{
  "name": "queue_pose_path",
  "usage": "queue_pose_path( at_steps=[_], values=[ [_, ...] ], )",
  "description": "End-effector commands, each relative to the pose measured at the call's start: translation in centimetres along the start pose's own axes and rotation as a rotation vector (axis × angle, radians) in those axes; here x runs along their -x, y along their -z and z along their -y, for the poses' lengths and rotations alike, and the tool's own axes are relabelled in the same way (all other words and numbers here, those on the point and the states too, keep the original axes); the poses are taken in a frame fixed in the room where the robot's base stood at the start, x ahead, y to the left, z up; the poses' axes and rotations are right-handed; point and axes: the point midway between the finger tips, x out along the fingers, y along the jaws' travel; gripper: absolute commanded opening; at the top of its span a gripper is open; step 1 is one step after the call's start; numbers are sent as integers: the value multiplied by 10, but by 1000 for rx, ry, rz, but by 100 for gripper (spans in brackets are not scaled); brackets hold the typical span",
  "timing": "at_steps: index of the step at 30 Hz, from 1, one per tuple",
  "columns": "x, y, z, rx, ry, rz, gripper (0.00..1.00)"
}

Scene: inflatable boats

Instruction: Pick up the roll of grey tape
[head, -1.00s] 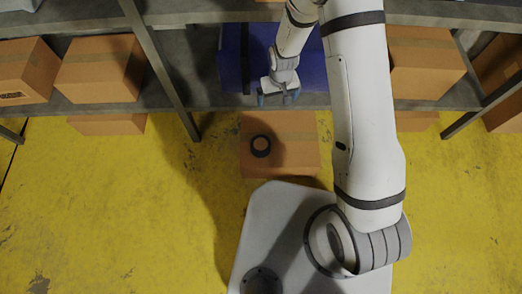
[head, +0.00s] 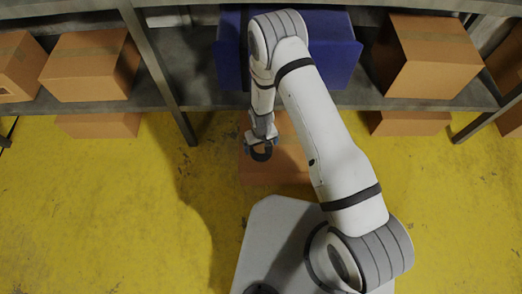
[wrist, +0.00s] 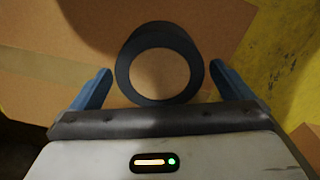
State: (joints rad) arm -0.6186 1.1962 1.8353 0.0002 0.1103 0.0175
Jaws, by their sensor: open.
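The roll of tape (wrist: 124,68) is a dark grey, almost black ring lying flat on a cardboard box (wrist: 50,70). In the wrist view it sits between the two blue fingers of my gripper (wrist: 163,76), with a gap on each side. The box top shows through its hole. In the head view the roll (head: 262,156) shows just below my gripper (head: 259,144), partly covered by it. My gripper is open and holds nothing. How high the fingertips are above the box is hard to tell.
The cardboard box (head: 270,176) stands on the yellow floor (head: 100,210) in front of a grey shelf (head: 190,88). A blue crate (head: 335,50) and several cardboard boxes (head: 92,66) are on the shelf behind. The floor to the left is clear.

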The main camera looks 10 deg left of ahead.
Motion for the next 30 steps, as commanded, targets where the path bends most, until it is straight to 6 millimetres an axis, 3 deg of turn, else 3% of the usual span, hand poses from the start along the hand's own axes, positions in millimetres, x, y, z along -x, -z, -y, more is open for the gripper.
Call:
queue_pose_path(
  at_steps=[1,3,11,27,30],
  values=[
    [-13,0,0,0,0,1,100],
    [-20,0,0,-1,0,1,100],
    [-21,0,-1,-1,0,0,99],
    [-21,0,-1,-2,0,0,55],
    [-20,0,-1,-2,0,-1,53]
  ],
)
